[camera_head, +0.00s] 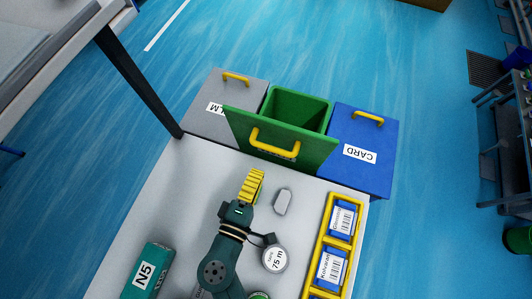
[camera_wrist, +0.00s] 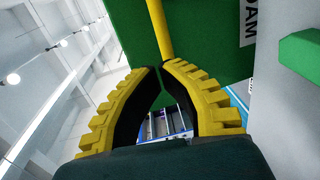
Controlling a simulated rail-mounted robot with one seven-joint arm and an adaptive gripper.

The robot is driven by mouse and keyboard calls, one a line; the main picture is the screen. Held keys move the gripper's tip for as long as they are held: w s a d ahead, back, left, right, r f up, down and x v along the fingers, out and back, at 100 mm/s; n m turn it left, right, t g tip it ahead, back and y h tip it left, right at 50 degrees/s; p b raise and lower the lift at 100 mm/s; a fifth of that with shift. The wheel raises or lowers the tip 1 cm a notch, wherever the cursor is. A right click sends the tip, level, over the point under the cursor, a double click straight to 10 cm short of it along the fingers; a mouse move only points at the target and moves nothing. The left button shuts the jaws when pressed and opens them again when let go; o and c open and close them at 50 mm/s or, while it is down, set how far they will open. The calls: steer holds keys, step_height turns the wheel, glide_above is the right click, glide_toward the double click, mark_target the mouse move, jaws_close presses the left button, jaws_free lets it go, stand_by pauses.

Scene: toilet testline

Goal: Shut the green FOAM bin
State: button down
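The green FOAM bin (camera_head: 300,105) stands open beyond the table's far edge, in the head view, its dark inside showing. Its green panel (camera_head: 312,150) with a yellow handle (camera_head: 275,140) leans toward the table. My gripper (camera_head: 257,172) is over the table, just on the near side of this panel. Its yellow ribbed fingertips (camera_wrist: 161,66) come together in the wrist view, with only a narrow gap and nothing seen held. The yellow handle (camera_wrist: 160,30) shows just beyond the tips, apart or touching I cannot tell. Part of the FOAM label (camera_wrist: 250,22) shows beside it.
The grey FILM bin (camera_head: 215,120) and blue CARD bin (camera_head: 365,140) flank the green bin, both closed. On the table (camera_head: 180,205) are a grey piece (camera_head: 282,202), a 75 m tape roll (camera_head: 275,259), a green N5 box (camera_head: 150,270) and a yellow rack (camera_head: 330,230).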

mark_target(269, 148)
steer(key=x, duration=0.6)
steer(key=shift+w+f, duration=0.1)
steer(key=shift+w, duration=0.25)
steer(key=shift+d, duration=0.1)
